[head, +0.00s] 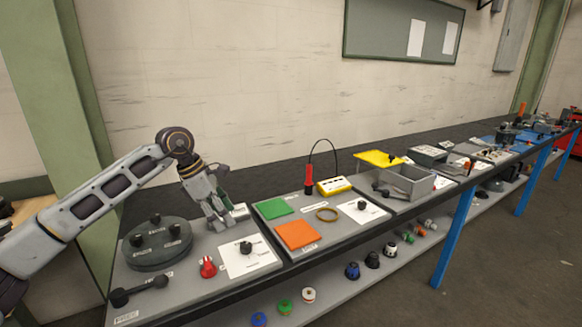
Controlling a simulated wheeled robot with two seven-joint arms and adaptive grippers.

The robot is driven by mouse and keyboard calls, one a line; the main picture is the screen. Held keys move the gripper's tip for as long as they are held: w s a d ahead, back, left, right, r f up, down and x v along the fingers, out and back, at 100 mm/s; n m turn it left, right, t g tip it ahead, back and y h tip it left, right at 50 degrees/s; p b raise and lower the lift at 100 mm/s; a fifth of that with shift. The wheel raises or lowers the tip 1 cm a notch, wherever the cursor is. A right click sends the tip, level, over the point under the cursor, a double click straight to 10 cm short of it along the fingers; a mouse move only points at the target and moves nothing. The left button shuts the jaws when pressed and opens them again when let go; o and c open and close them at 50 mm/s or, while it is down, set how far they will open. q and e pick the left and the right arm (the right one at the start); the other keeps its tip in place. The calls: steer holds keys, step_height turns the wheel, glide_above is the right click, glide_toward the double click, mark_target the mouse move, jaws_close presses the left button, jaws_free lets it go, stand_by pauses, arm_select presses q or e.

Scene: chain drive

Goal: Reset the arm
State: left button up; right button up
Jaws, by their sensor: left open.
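My left arm (100,196) comes in from the left, bends at a high elbow and points down over the near end of the bench. My left gripper (220,222) is open above the grey board (200,287), just behind a white sheet (238,264) that carries a small black knob (246,247). I see nothing held between its fingers, though they show small. A dark round plate (158,257) with several black knobs stands left of the gripper. My right gripper is not in view.
A red knob (208,267) and a black bar-shaped part (140,290) lie near the front. Further right are green (275,207) and orange (297,235) squares, a yellow device (333,186) and a grey bin (407,183). A lower shelf (335,277) holds several small parts. The wall is behind.

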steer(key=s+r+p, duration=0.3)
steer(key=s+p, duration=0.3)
steer(key=p, duration=0.1)
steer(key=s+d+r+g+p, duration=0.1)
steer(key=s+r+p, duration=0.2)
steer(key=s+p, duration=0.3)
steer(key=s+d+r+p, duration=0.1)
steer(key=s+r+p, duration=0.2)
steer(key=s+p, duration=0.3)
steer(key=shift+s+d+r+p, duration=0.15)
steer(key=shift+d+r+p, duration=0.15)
steer(key=shift+p, duration=0.9)
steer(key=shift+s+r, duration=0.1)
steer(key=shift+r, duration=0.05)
